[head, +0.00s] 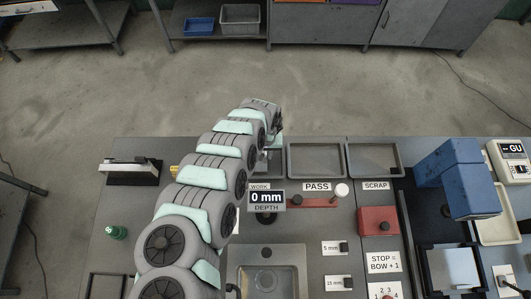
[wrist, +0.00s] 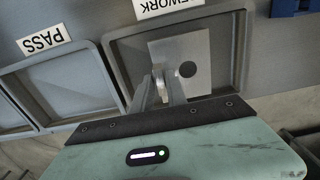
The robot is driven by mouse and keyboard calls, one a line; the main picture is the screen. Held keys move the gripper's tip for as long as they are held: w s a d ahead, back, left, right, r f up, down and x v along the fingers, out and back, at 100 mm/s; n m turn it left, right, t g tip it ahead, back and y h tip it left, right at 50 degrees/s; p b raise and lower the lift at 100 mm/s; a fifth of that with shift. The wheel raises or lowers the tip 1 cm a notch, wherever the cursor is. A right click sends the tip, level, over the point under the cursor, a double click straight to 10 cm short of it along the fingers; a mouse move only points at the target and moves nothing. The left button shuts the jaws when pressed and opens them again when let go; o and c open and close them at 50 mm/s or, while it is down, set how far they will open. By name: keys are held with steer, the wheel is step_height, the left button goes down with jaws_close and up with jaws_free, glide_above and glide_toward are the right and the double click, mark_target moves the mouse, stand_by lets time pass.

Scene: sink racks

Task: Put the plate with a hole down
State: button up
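The plate with a hole (wrist: 197,50) is a light grey square with one round dark hole, seen in the wrist view within the outline of the rework tray (wrist: 118,50). My gripper (wrist: 160,72) is at the plate's left part, its two fingers close together around a small pale piece there. Whether the plate touches the tray floor is hard to tell. In the head view my arm's end (head: 268,150) is at the back of the bench, left of the pass tray, and my arm hides the plate and most of the rework tray.
A depth display (head: 266,198) stands in front of my gripper. A blue machine (head: 455,180) stands at the right, a sink (head: 265,272) in front.

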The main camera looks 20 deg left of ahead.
steer(key=o, duration=0.3)
step_height(320, 180, up, 12)
steer(key=shift+r+p, duration=0.15)
steer(key=shift+p, duration=0.15)
stand_by(0.5)
stand_by(0.5)
